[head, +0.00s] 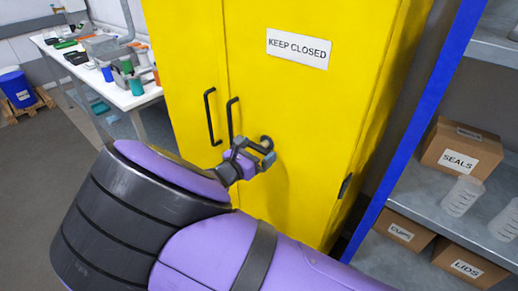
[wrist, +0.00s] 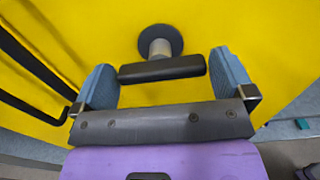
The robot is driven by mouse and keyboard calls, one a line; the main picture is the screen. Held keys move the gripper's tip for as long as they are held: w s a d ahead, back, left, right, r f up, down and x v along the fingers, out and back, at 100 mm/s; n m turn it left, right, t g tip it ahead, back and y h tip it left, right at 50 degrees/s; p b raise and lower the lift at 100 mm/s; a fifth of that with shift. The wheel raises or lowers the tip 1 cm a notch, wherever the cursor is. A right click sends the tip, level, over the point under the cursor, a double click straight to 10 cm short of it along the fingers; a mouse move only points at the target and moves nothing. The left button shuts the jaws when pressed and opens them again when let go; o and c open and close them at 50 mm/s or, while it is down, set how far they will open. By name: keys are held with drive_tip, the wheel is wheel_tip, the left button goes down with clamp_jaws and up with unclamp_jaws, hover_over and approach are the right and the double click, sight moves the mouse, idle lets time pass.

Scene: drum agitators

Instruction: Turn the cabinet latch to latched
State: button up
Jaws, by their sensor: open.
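The yellow cabinet (head: 300,110) carries a dark latch (head: 266,139) on its front, right of the door handles. In the wrist view the latch shows a round dark base (wrist: 160,36), a pale short shaft and a dark bar (wrist: 162,69). The bar lies nearly level across that picture. My gripper (head: 257,154) is at the latch in the head view. In the wrist view my gripper (wrist: 164,72) is open, with one blue fingertip beyond each end of the bar. Small gaps show at both ends. My gripper partly hides the latch in the head view.
Two black door handles (head: 210,117) (head: 231,120) stand out left of the latch. A blue-edged shelf (head: 412,130) with boxes (head: 461,148) stands close on the right. A white bench (head: 133,97) with bottles and a blue drum (head: 17,88) are at left. Open floor lies at left.

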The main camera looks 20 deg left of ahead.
drive_tip(key=shift+w+d, duration=0.25)
drive_tip(key=shift+w, duration=0.35)
drive_tip(key=c, duration=0.6)
drive_tip(key=shift+c, duration=0.2)
